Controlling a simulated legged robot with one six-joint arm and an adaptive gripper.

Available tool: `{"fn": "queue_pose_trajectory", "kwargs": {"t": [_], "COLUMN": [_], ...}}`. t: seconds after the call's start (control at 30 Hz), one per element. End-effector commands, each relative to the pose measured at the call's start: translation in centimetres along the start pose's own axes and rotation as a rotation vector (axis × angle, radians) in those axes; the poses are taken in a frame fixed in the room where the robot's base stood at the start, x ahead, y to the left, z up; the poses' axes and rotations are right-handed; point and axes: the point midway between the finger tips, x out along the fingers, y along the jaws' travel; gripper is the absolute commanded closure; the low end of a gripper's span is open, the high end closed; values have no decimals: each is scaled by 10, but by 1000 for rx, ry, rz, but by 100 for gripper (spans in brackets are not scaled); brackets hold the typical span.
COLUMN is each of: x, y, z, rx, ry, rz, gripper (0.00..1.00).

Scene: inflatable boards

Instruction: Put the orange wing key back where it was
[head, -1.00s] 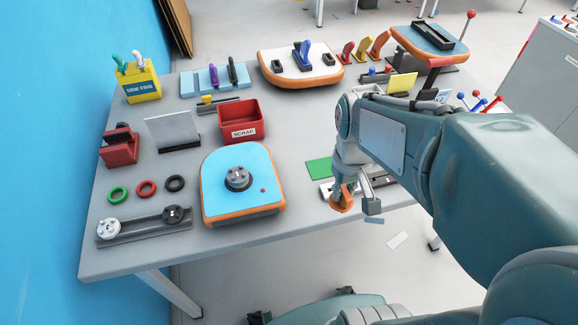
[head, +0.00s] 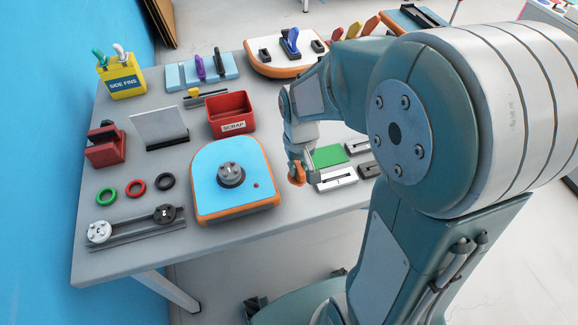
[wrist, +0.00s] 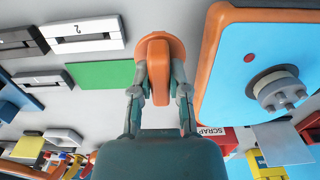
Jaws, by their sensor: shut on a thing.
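The orange wing key (wrist: 158,58) is held between the two fingers of my gripper (wrist: 163,86) in the wrist view, its upright wing clasped and its round base beyond the fingertips. In the head view the key (head: 297,173) hangs below my gripper (head: 299,163), just right of the blue board with the orange rim (head: 207,165), apart from it. The board carries a grey round valve (head: 231,174). Pale slotted blocks (head: 335,180) lie to the right of the key; in the wrist view one is marked 2 (wrist: 83,36).
A green pad (head: 329,155) lies beside the slotted blocks. A red scrap bin (head: 231,127) stands behind the board. Green, red and black rings (head: 136,187) and a rail with two round caps (head: 130,233) lie at left. My arm hides the table's right side.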

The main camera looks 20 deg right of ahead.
Motion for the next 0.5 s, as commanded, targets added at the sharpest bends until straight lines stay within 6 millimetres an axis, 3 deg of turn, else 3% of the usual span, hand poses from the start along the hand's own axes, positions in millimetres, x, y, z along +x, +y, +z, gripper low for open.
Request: {"fn": "queue_pose_trajectory", "kwargs": {"t": [0.33, 0.5], "x": [32, 56], "y": [-9, -9], "z": [-24, -22], "rx": [-1, 0], "ry": [-1, -3], "rz": [0, 0], "gripper": [100, 100]}}
